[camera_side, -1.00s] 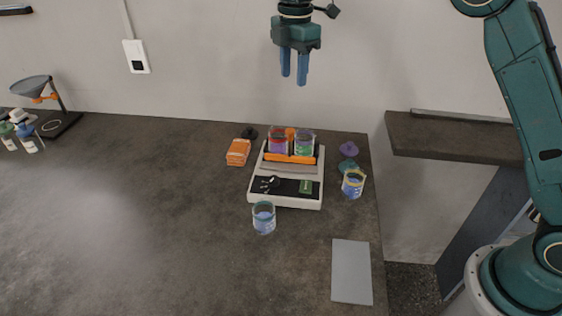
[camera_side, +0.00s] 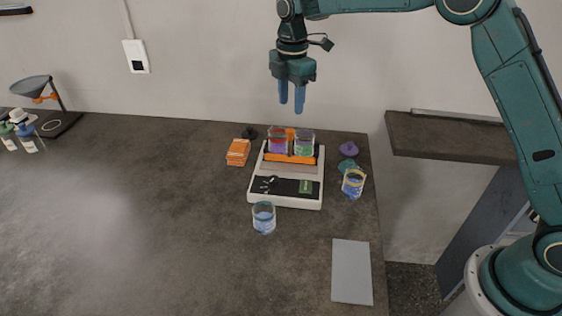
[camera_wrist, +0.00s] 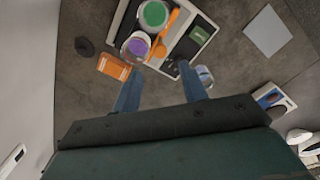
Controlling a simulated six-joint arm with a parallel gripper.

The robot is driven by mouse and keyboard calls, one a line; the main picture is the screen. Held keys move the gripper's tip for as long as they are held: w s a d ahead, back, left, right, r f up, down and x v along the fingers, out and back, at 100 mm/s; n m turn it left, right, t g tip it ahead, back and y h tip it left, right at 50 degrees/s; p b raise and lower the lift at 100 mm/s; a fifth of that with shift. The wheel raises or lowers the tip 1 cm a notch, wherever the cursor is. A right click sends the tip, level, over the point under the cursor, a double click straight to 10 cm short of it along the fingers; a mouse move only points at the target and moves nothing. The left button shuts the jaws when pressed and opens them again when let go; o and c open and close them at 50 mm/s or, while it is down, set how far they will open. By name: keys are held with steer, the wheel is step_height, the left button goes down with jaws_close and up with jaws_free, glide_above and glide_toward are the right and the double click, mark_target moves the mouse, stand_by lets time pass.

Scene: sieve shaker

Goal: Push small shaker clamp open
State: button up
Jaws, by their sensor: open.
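The shaker (camera_side: 287,178) is a white box with a dark front panel and stands near the table's back right. An orange clamp bar (camera_side: 289,158) runs across its top in front of two beakers, one with purple content (camera_side: 278,143) and one with green content (camera_side: 303,145). In the wrist view the orange clamp (camera_wrist: 163,36) lies beside the green beaker (camera_wrist: 154,14) and the purple beaker (camera_wrist: 136,46). My gripper (camera_side: 292,108) points down above the shaker, open and empty, apart from everything. Its blue fingers (camera_wrist: 160,90) show in the wrist view.
A beaker with blue liquid (camera_side: 264,218) stands in front of the shaker. A yellow-rimmed beaker (camera_side: 353,183) stands to its right, an orange box (camera_side: 238,152) to its left. A grey plate (camera_side: 351,271) lies near the right edge. The table's left middle is clear.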

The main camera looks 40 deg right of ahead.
mark_target(290, 130)
steer(key=shift+f, duration=3.55)
jaws_close()
